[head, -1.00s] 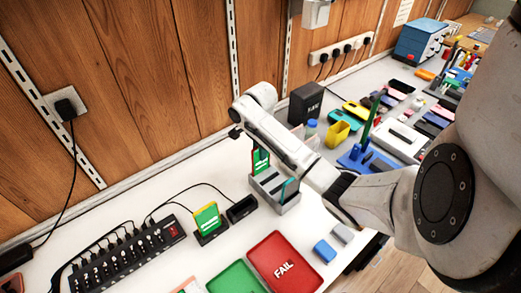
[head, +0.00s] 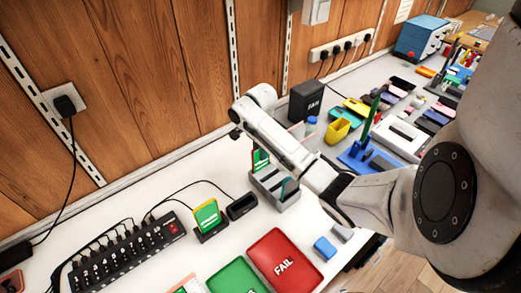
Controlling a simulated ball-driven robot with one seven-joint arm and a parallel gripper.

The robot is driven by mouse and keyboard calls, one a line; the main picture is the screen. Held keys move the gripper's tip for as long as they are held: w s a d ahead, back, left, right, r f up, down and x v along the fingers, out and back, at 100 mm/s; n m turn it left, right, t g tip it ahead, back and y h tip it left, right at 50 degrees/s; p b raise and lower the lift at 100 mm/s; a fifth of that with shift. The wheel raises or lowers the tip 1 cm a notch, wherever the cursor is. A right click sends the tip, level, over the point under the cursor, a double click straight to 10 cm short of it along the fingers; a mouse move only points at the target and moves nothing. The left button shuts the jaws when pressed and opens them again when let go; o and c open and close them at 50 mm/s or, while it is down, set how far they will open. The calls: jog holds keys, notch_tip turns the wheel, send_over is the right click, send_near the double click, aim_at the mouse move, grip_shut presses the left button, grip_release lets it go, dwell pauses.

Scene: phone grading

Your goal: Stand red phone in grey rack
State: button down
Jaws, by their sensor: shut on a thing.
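The red phone (head: 260,160) shows a green screen and a thin red edge. It is upright at the back left end of the grey rack (head: 287,204), with its lower end at the rack; how deep it sits in a slot is hard to tell. My gripper (head: 254,144) is at the phone's top, mostly hidden behind my own wrist and forearm, and is shut on the phone. Another phone with a teal face (head: 287,187) stands in the rack's front part.
A yellow phone (head: 207,216) stands on a charger left of the rack, beside a black dock (head: 242,207). A red FAIL tray (head: 284,262) and a green tray (head: 238,277) lie in front.

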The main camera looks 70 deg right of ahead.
jog(key=shift+f, duration=0.15)
jog(key=c, duration=1)
grip_release()
notch_tip(320, 180, up, 5)
jog(key=p, duration=0.5)
jog(key=shift+p, duration=0.35)
jog(key=shift+r, duration=1)
